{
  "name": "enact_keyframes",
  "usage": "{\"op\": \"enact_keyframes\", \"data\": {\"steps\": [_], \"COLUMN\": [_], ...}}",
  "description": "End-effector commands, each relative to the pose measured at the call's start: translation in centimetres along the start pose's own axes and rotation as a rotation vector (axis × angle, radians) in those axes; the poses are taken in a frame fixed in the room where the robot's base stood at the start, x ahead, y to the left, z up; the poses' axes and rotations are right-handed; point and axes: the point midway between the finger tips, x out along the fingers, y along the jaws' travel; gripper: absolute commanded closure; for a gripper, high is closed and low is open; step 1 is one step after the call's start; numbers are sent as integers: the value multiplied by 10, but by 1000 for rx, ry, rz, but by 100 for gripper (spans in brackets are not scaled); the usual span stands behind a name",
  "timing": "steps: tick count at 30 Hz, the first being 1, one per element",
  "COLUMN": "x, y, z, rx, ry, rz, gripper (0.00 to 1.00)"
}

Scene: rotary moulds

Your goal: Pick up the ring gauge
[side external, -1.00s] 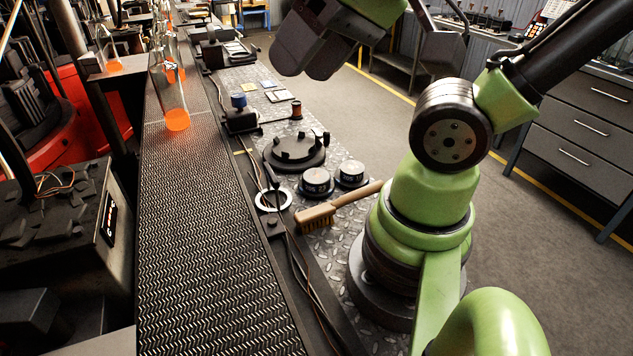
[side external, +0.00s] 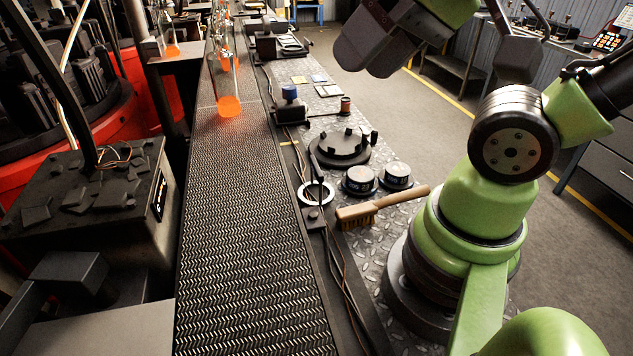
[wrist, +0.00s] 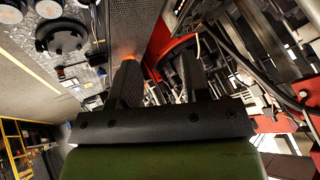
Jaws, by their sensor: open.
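The ring gauge is most likely the pale metal ring (side external: 303,198), lying flat on the workbench beside the conveyor in the side view. A thin black part reaches over its far edge. My gripper (wrist: 157,72) shows in the wrist view with its two dark fingers apart and nothing between them. In the side view, the dark end of my arm is high at the top, well above the bench and away from the ring. Its fingertips are not clear there. I cannot pick out the ring with certainty in the wrist view.
A wooden-handled brush (side external: 385,206) lies just right of the ring. Two labelled round gauges (side external: 360,180) and a dark round fixture (side external: 339,146) sit behind it. The conveyor (side external: 240,240) runs along the left, carrying glowing bottles (side external: 229,100). Cables run along the bench edge.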

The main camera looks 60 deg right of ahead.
Motion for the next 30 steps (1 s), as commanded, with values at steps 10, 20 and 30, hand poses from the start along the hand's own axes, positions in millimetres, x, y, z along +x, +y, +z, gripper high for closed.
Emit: {"op": "enact_keyframes", "data": {"steps": [10,20,30], "x": [0,15,100], "y": [0,5,54], "z": [0,-17,-67], "rx": [0,205,1064], "ry": [0,-42,-97], "rz": [0,67,386], "gripper": [0,0,0]}}
